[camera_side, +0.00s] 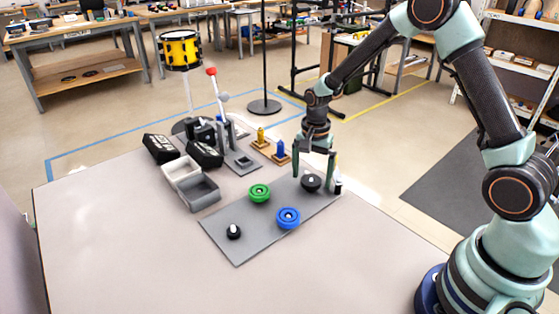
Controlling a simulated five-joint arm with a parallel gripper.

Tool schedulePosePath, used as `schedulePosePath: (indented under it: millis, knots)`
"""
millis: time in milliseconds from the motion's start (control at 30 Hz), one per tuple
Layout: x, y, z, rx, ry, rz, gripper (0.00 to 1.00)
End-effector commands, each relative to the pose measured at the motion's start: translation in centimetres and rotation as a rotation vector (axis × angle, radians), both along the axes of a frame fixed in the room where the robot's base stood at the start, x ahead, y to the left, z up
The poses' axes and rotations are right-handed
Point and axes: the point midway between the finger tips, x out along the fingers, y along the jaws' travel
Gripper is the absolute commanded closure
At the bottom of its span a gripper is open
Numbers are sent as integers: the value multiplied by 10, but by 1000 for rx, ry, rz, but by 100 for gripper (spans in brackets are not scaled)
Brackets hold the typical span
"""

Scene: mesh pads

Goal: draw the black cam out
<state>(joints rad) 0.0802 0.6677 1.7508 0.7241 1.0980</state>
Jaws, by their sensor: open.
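A grey mesh pad (262,218) lies on the table. On it sit a dark round piece (311,183) at its far right and a smaller black piece with a light centre (234,232) at its near left. I cannot tell for certain which is the black cam. My gripper (313,174) points down with its fingers apart, over the dark round piece, with one finger on each side of it. Whether the fingers touch it is unclear. A green wheel (260,193) and a blue wheel (288,218) lie between the two dark pieces.
Light and dark grey bins (199,194) stand left of the pad, with black boxes (161,149) behind. A red-topped lever (217,93) rises at the back. Yellow (261,140) and blue (280,152) pieces stand on small bases behind the pad. The table's front is clear.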

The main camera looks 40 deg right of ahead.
Motion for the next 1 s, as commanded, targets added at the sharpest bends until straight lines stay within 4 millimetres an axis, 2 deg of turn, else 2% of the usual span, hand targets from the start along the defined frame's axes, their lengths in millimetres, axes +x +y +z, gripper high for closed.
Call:
schedulePosePath:
  millis: [367, 400, 467, 500, 567, 600, 1000]
  knots:
    - [0, 0, -5, -1, -1, 0, 0]
    - [0, 0, -5, -1, -1, 0, 16]
    - [0, 0, -5, -1, -1, 0, 38]
    - [0, 0, -5, -1, -1, 0, 54]
    - [0, 0, -5, -1, -1, 0, 77]
    - [0, 0, -5, -1, -1, 0, 92]
    - [0, 0, 6, 0, -2, 0, 92]
